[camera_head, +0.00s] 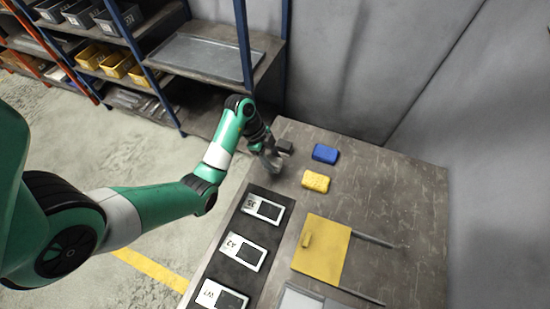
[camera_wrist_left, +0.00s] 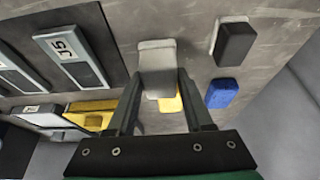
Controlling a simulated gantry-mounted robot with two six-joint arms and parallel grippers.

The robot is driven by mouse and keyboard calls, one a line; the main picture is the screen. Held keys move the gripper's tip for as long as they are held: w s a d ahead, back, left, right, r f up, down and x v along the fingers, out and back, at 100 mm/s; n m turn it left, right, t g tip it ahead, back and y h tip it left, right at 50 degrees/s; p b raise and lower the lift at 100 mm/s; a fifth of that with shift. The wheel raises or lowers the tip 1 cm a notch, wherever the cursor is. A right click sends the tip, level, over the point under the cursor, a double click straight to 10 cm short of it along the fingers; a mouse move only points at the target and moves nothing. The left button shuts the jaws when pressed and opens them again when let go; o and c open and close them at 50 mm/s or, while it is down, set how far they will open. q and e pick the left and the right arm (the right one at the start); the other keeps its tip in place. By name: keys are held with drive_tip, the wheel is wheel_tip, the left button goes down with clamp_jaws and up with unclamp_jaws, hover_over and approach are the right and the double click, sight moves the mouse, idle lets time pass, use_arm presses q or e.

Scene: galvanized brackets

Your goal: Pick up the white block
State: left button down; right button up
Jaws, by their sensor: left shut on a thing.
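The white block (camera_wrist_left: 157,58) sits between the two fingertips of my left gripper (camera_wrist_left: 158,82) in the left wrist view. The gripper is shut on it. In the head view my left gripper (camera_head: 271,162) is at the far left corner of the grey table, and the block is hard to make out there. I cannot tell whether the block still touches the table. My right gripper is not in view.
Close by lie a dark block (camera_head: 285,146), a blue block (camera_head: 325,153) and a yellow block (camera_head: 316,181). A black strip with numbered plates (camera_head: 243,251) and a yellow panel (camera_head: 323,252) lie nearer. The table's right side is clear. Shelves (camera_head: 205,58) stand behind.

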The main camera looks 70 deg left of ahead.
use_arm(q)
drive_tip(key=s+d+r+p, duration=0.7)
drive_tip(key=s+r+p, duration=0.1)
drive_tip(key=s+p, duration=0.2)
drive_tip(key=shift+d, duration=0.35)
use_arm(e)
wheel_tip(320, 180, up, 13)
use_arm(q)
drive_tip(key=shift+r, duration=0.1)
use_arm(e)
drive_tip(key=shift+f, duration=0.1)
